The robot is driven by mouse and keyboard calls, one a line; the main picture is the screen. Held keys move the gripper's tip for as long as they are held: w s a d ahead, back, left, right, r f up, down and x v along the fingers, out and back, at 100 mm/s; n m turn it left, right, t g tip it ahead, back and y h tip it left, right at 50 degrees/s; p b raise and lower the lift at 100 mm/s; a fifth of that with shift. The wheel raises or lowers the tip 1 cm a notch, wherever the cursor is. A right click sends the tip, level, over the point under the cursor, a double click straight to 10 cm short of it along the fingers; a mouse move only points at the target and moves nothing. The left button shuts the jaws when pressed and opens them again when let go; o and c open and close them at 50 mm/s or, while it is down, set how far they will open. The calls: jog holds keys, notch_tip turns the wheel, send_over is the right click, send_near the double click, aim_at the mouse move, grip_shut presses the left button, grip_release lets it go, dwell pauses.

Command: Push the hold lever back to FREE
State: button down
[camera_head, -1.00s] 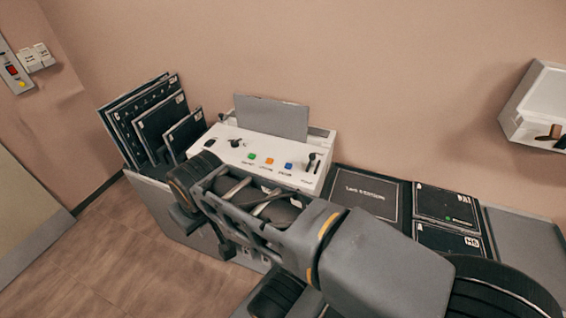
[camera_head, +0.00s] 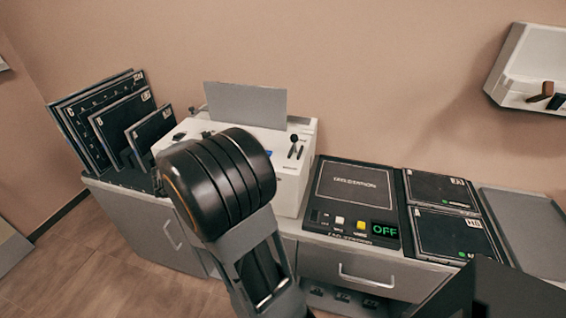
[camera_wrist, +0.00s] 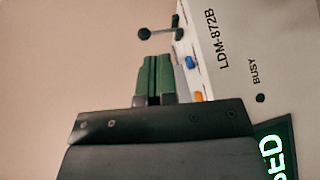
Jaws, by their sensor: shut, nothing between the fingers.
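The white console (camera_head: 291,178) stands against the wall with a grey upright panel (camera_head: 245,104) at its back. A black ball-topped lever (camera_head: 294,141) stands in a slot at the right end of its top, likely the hold lever; its label is not readable. In the wrist view the lever (camera_wrist: 145,33) sticks out from the panel beyond my fingertips, past the blue button (camera_wrist: 191,62) and orange button (camera_wrist: 197,96). My gripper (camera_wrist: 153,58) is shut and empty, apart from the lever. In the head view my arm hides the console's left part, and my gripper is not visible.
Dark plates (camera_head: 100,118) stand in a rack on the left. A dark station (camera_head: 353,188) showing OFF, flat panels (camera_head: 440,189) and a grey tray (camera_head: 528,225) lie to the right. A white wall box (camera_head: 530,65) hangs at upper right.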

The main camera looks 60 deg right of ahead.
jog(key=w+d+f+h+b, duration=0.1)
jog(key=h, duration=0.1)
jog(key=w+d+f+m+g+h+b, duration=0.1)
jog(key=w+d+h, duration=0.1)
jog(key=shift+w+d+g, duration=0.1)
jog(key=shift+w+g, duration=0.1)
jog(key=shift+g, duration=0.1)
jog(key=p, duration=0.2)
send_near(295, 145)
jog(key=s+d+r, duration=0.2)
jog(key=d, duration=0.1)
jog(key=s+d+r, duration=0.1)
jog(key=r, duration=0.1)
jog(key=shift+d+r, duration=0.1)
jog(key=shift+d, duration=0.15)
jog(key=shift+r, duration=0.1)
